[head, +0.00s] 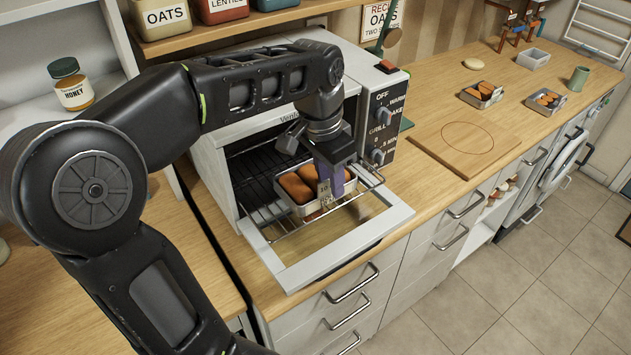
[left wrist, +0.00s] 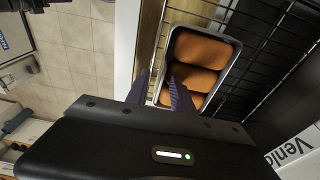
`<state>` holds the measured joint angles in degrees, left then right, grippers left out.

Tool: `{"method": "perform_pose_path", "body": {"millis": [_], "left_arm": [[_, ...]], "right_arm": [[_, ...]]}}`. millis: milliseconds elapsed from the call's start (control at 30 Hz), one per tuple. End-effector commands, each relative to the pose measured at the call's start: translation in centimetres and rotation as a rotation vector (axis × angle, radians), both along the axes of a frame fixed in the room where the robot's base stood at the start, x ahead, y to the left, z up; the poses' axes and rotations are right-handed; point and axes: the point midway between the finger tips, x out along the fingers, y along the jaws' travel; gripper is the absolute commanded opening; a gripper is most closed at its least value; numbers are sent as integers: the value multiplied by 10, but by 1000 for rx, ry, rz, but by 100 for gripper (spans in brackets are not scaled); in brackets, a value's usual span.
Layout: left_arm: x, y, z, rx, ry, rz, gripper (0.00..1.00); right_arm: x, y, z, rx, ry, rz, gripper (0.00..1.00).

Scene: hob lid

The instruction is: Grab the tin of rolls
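A metal tin of brown rolls (head: 310,209) sits on the wire rack of the open toaster oven, near its front. The tin also shows in the left wrist view (left wrist: 233,62), with several rolls inside. My left gripper (head: 337,184) points down at the tin's right end and hides part of it. In the left wrist view the two fingers (left wrist: 159,82) stand apart, one on each side of the tin's near end wall. Whether they touch it, I cannot tell. My right gripper is in neither view.
The toaster oven's door (head: 350,250) hangs open in front of the rack (head: 265,217). To the right lie a wooden board (head: 465,148) and two more tins with food, (head: 481,95) and (head: 546,101). A honey jar (head: 72,85) stands on the left shelf.

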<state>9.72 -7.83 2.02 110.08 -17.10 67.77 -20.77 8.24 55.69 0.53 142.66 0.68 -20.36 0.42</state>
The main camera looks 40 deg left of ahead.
Motion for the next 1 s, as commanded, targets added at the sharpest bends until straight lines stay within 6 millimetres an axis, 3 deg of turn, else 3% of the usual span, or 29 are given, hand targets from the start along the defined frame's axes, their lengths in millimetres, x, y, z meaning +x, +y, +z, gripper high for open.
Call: {"method": "perform_pose_path", "body": {"millis": [267, 633, 1000], "left_arm": [[0, 0, 0, 0, 0, 0, 29], [0, 0, 0, 0, 0, 0, 0], [0, 0, 0, 0, 0, 0, 0]], "right_arm": [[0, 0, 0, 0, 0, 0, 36], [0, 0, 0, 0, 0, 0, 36], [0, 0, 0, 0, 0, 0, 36]]}}
